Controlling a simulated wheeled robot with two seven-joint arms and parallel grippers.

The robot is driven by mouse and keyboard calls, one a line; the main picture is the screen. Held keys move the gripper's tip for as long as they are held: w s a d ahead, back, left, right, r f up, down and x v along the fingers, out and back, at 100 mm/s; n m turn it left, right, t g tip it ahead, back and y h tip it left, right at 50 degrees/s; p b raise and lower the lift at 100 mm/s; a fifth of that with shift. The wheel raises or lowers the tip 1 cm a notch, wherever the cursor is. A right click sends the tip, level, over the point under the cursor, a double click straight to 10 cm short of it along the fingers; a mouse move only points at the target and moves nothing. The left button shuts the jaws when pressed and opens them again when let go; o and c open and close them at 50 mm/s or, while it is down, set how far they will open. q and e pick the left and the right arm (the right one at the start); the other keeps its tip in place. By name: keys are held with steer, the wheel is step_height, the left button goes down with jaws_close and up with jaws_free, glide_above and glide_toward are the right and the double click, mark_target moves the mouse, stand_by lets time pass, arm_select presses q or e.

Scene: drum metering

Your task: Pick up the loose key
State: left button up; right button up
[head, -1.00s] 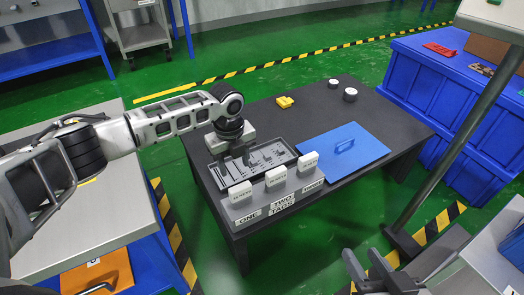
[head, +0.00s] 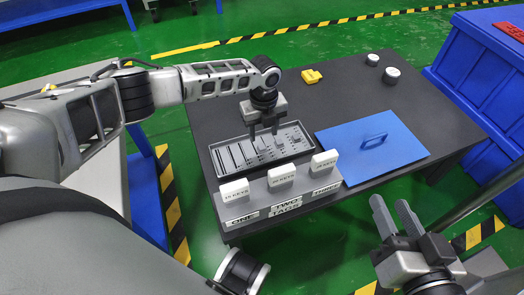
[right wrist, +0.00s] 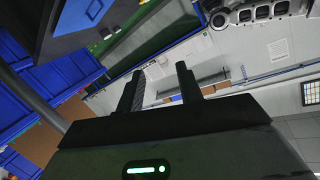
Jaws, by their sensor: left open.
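A shallow grey tray (head: 266,165) lies on the dark table and holds several small, thin, key-like pieces in rows. I cannot tell which of them is the loose key. My left gripper (head: 263,135) points down over the back middle of the tray, its fingers apart. I cannot tell whether its tips touch anything in the tray. My right gripper (head: 393,208) is off the table's front edge, fingers spread and empty. Its two separated fingers also show in the right wrist view (right wrist: 158,88), with nothing between them.
A blue board with a handle (head: 373,155) lies right. A yellow item (head: 311,76) and two white-topped cylinders sit behind.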

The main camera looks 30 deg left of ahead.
mark_target(262, 146)
arm_select(q)
step_height(262, 146, down, 6)
steer(key=b, duration=0.2)
steer(key=shift+s+a+r+b, duration=0.1)
steer(key=shift+a+r+b, duration=0.05)
steer(key=shift+b, duration=0.25)
steer(key=shift+r, duration=0.1)
arm_select(e)
steer(key=shift+w+a+r+m+t+y, duration=0.15)
steer(key=shift+a+r+m+t+y, duration=0.2)
steer(key=shift+r+m+y, duration=0.25)
arm_select(q)
steer(key=c, duration=1.1)
